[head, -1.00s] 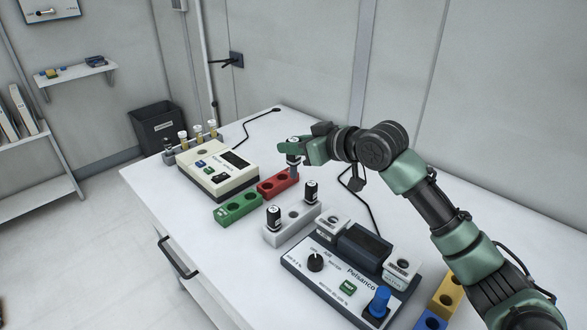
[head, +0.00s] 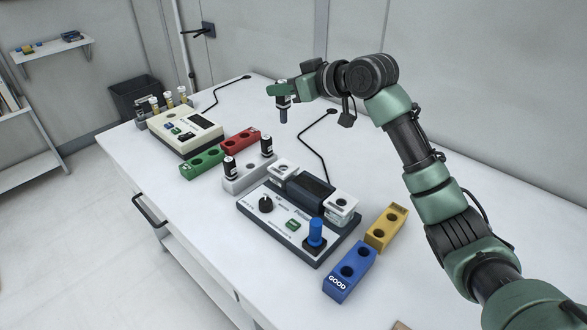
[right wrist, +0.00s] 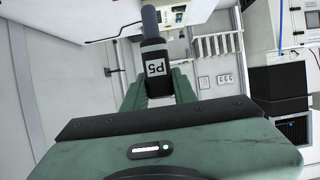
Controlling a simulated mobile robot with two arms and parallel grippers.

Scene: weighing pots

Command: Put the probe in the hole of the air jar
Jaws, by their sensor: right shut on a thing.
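Two white jar-like blocks (head: 342,208) (head: 283,170) sit beside the screen. Their labels are too small to read, so I cannot tell which is the air jar. My left gripper is out of view.
Red (head: 241,139) and green (head: 201,164) holders stand near the cream instrument (head: 204,133). Blue (head: 345,277) and yellow (head: 382,236) holders are at the near right. The table behind the grey instrument is mostly clear, with cables.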

